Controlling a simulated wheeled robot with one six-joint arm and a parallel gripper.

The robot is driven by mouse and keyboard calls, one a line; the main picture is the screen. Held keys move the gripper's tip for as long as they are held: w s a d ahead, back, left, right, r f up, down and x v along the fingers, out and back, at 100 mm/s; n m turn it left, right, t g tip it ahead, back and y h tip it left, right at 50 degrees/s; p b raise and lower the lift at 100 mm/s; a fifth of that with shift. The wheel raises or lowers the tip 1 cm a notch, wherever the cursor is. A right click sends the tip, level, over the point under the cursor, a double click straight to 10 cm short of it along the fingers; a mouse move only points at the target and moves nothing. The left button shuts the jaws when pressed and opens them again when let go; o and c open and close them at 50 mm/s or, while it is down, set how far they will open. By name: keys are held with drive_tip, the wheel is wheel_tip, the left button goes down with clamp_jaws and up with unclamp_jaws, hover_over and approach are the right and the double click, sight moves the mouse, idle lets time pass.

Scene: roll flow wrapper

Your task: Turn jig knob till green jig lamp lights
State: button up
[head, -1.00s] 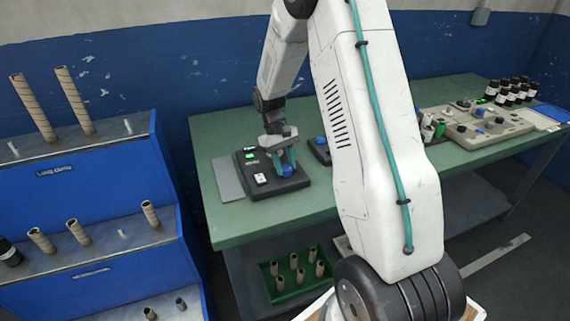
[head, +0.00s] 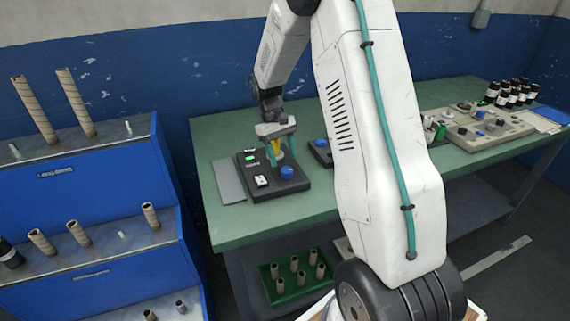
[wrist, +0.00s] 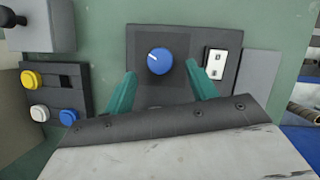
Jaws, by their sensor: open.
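The jig (head: 297,184) is a dark box on the green bench. Its blue knob (head: 287,172) is uncovered at the front right, and a green lamp (head: 251,157) glows at the left. In the wrist view the knob (wrist: 159,61) has a white pointer mark aimed to the upper left. My gripper (head: 281,160) is above and behind the knob in the head view, with teal fingers apart and empty of the knob. In the wrist view the knob shows between the spread fingers (wrist: 161,72), touching neither. Something yellow shows between the fingers in the head view; I cannot tell what.
A white switch (head: 261,181) sits on the jig, and a grey plate (head: 228,181) lies left of it. A panel with yellow, white and blue buttons (wrist: 50,95) shows in the wrist view.

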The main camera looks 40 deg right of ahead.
drive_tip(key=v, duration=0.3)
drive_tip(key=shift+w+r, duration=0.15)
drive_tip(key=shift+r, duration=0.2)
